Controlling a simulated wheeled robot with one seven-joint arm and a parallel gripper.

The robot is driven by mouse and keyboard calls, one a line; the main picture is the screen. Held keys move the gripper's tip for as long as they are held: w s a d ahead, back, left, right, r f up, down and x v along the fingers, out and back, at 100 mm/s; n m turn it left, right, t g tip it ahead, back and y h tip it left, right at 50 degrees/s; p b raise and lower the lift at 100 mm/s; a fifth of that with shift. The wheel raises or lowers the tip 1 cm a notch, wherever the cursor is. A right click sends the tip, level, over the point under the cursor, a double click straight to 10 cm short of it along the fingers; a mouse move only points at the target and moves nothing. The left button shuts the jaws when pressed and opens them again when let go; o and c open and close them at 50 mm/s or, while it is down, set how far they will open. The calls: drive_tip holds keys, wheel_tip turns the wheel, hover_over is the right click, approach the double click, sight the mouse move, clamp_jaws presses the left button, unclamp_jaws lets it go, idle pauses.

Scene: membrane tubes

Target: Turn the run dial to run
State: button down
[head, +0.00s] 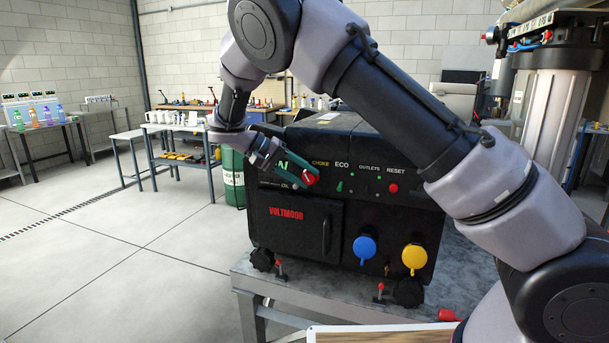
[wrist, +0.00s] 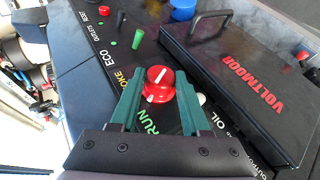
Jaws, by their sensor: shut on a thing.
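The run dial is a red round knob with a white pointer line, on the front panel of a black VOLTMOOR generator (head: 345,215). In the wrist view the dial (wrist: 160,82) sits between the two green fingers of my gripper (wrist: 158,90), next to the green RUN lettering. In the head view the dial (head: 309,177) shows at the tip of my gripper (head: 300,172), which partly hides the panel labels. The gripper is shut on the dial. The white line points up and slightly right in the wrist view.
The panel also carries a green ECO switch (wrist: 137,39) and a red reset button (head: 393,188). Blue (head: 365,247) and yellow (head: 414,257) outlet covers are below. The generator stands on a grey metal table (head: 330,290). Open floor lies to the left.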

drive_tip(key=shift+w+r, duration=0.1)
drive_tip(key=shift+w, duration=0.15)
idle(0.3)
drive_tip(key=shift+c, duration=1.9)
unclamp_jaws()
drive_tip(key=v, duration=1)
drive_tip(key=shift+a, duration=0.45)
